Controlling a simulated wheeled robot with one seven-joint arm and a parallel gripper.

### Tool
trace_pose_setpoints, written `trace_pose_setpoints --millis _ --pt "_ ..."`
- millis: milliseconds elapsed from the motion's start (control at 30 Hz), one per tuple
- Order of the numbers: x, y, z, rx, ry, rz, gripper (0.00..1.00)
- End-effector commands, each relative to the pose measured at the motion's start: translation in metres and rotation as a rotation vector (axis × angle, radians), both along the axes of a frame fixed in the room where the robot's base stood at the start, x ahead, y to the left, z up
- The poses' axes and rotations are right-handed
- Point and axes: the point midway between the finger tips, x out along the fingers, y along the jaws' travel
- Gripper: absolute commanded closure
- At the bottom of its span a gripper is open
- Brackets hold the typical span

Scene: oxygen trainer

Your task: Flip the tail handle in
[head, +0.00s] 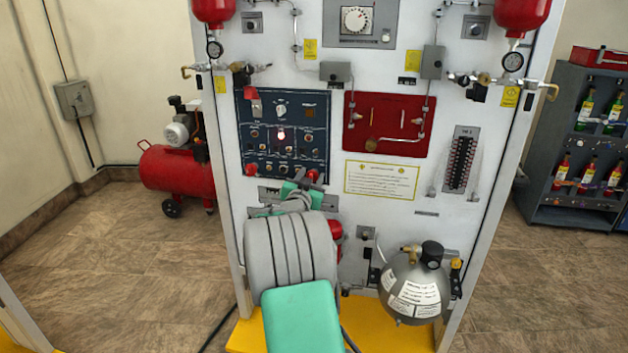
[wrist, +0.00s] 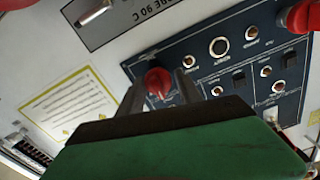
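No part is clearly labelled as a tail handle. A red knob (wrist: 157,82) sits on the lower edge of the dark blue panel (head: 283,105); it also shows in the head view (head: 313,174). My gripper (wrist: 162,88) is open, with one finger on each side of this knob in the wrist view; I cannot tell whether they touch it. In the head view my gripper (head: 302,187) is just below the panel, its fingertips mostly hidden. A silver lever (wrist: 95,12) is on a grey plate (wrist: 135,20) beside the panel in the wrist view.
A second red knob (wrist: 298,16) is at the panel's other lower corner. A yellow-edged placard (head: 382,180) and a red panel (head: 390,124) are to the right. A grey sphere (head: 414,289) stands lower right. A red compressor tank (head: 177,172) is on the floor at left.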

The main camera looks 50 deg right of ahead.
Motion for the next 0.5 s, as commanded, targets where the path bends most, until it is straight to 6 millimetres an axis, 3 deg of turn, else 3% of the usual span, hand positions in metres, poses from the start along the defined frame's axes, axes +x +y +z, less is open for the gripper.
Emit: trace_pose_setpoints --millis 167,500 --pt "-0.0006 0.0000 -0.0013 0.001 0.002 -0.001 0.44" --pt "-0.0049 0.0094 -0.0014 0.001 0.002 -0.001 0.44"
